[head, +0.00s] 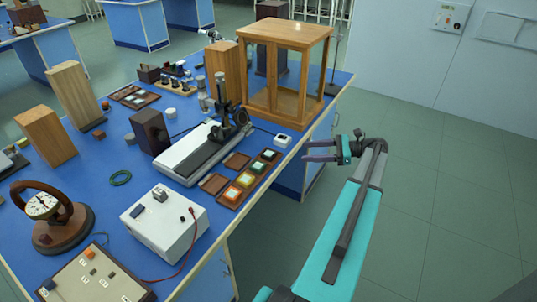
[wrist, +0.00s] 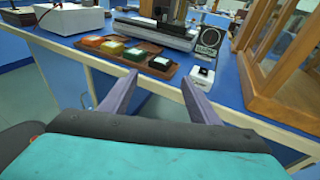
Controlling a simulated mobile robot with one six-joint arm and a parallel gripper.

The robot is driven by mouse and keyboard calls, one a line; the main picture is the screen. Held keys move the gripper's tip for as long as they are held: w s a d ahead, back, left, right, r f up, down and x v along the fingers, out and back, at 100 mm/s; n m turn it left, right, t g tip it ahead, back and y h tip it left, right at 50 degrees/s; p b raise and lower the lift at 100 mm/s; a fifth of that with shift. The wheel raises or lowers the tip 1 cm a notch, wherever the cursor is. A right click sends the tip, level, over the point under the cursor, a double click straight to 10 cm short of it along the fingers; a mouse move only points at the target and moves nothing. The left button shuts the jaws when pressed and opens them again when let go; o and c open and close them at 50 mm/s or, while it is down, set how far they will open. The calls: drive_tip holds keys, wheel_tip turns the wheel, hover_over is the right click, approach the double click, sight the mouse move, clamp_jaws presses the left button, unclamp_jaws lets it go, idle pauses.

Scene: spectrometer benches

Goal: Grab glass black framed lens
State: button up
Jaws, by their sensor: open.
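A black framed lens (wrist: 208,41) stands upright near the bench edge in the wrist view, just behind a small white device. In the head view, a dark round piece (head: 241,118) beside the optical rail appears to be this lens, partly hidden among other parts. My gripper (head: 306,151) is open and empty, out past the right edge of the blue bench, apart from the lens. In the wrist view its purple fingers (wrist: 159,80) point toward the bench, with the lens ahead and slightly right.
A glass-sided wooden cabinet (head: 285,70) stands right of the lens. A small white device (head: 283,140) sits at the bench edge. A brown tray of coloured blocks (head: 248,180) and a rail instrument (head: 195,150) lie left. The floor right of the bench is clear.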

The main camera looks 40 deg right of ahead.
drive_tip(key=shift+w, duration=0.1)
drive_tip(key=p, duration=0.2)
approach(269, 153)
drive_tip(key=shift+x, duration=1.05)
drive_tip(key=shift+a, duration=0.1)
drive_tip(key=shift+p+x, duration=0.55)
drive_tip(key=shift+x, duration=1.3)
drive_tip(key=shift+w+a+f, duration=0.15)
drive_tip(key=shift+w+a, duration=0.2)
drive_tip(key=shift+w, duration=0.2)
drive_tip(key=shift+c, duration=0.3)
drive_tip(key=c, duration=0.9)
